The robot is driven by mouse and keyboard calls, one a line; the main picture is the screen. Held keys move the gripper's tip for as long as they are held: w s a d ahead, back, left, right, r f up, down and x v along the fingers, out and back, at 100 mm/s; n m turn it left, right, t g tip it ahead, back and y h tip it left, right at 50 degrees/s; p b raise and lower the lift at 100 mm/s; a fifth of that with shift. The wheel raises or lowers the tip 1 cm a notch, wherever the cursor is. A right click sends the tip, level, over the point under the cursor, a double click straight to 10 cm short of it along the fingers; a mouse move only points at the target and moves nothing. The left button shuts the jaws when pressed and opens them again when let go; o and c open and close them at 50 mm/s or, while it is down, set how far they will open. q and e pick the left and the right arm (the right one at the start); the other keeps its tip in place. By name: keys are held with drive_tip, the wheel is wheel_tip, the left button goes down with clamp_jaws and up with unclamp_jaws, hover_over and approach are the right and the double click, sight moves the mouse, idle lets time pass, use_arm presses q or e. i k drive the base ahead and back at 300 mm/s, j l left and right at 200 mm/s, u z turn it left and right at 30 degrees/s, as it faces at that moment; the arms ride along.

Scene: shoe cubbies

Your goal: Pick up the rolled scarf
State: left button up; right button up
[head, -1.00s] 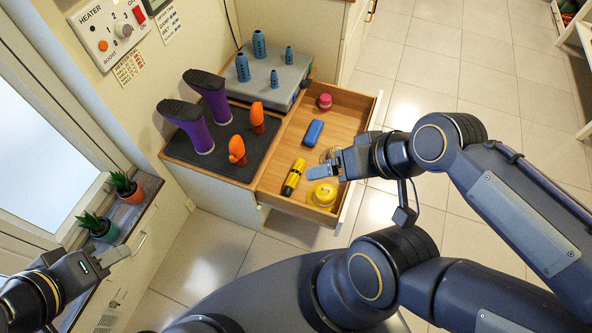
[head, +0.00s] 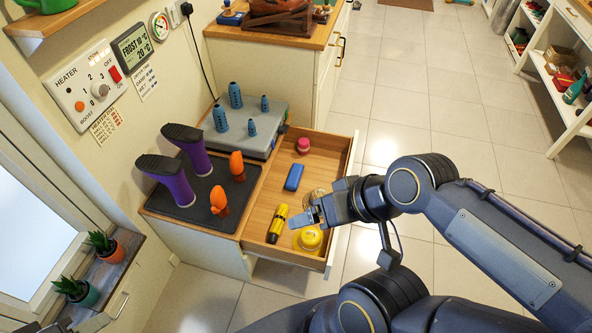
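I cannot make out a rolled scarf for certain in the head view. My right gripper (head: 312,214) is over the right side of the open wooden drawer (head: 268,190), just above a yellow round object (head: 310,239). A pale round item (head: 313,196), partly hidden by the gripper, lies behind it. I cannot tell whether the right fingers are apart or closed, and no held object shows.
The drawer also holds a yellow and black torch (head: 277,224), a blue block (head: 294,177) and a pink round item (head: 303,145). White shelves (head: 545,85) hold various items at right. The tiled floor between is clear.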

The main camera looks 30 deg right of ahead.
sight(303, 143)
drive_tip(key=i+l+u, duration=0.15)
drive_tip(key=l, duration=0.4)
drive_tip(key=i+l+u, duration=0.15)
drive_tip(key=l, duration=0.45)
drive_tip(key=i+l+u, duration=0.1)
drive_tip(key=i+l, duration=0.15)
drive_tip(key=l, duration=0.35)
drive_tip(key=i+l+u, duration=0.15)
drive_tip(key=l, duration=0.45)
drive_tip(key=i+l+u, duration=0.15)
drive_tip(key=l, duration=0.5)
drive_tip(key=l+u, duration=0.15)
drive_tip(key=l, duration=0.45)
